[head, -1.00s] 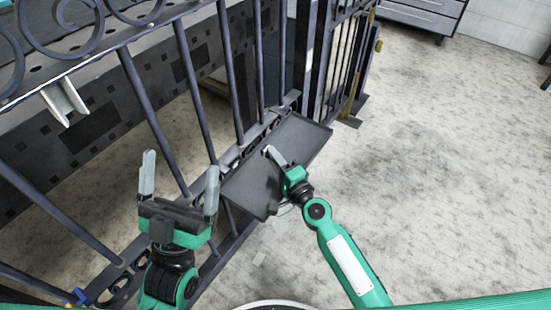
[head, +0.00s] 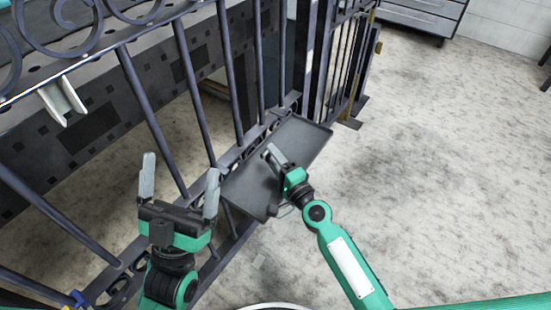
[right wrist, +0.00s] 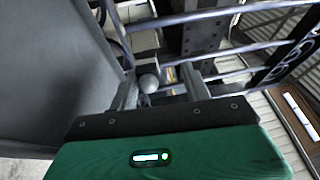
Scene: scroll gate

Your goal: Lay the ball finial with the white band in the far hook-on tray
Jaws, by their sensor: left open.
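A dark tray (head: 303,140) hangs on the low rail of the gate in the head view. My right gripper (head: 268,153) is at the tray, its fingers seen edge-on. In the right wrist view my right gripper (right wrist: 160,90) has its fingers spread. A pale grey ball (right wrist: 149,82) shows between them, nearer the left finger, with a gap to the right one. I cannot make out a white band on it or tell what it rests on. The ball is hidden in the head view. My left gripper (head: 180,180) is open and empty in front of the gate bars.
The gate (head: 190,90) with upright bars and scrolls runs along the left. A grey drawer cabinet (head: 425,14) stands at the back. The floor to the right is clear.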

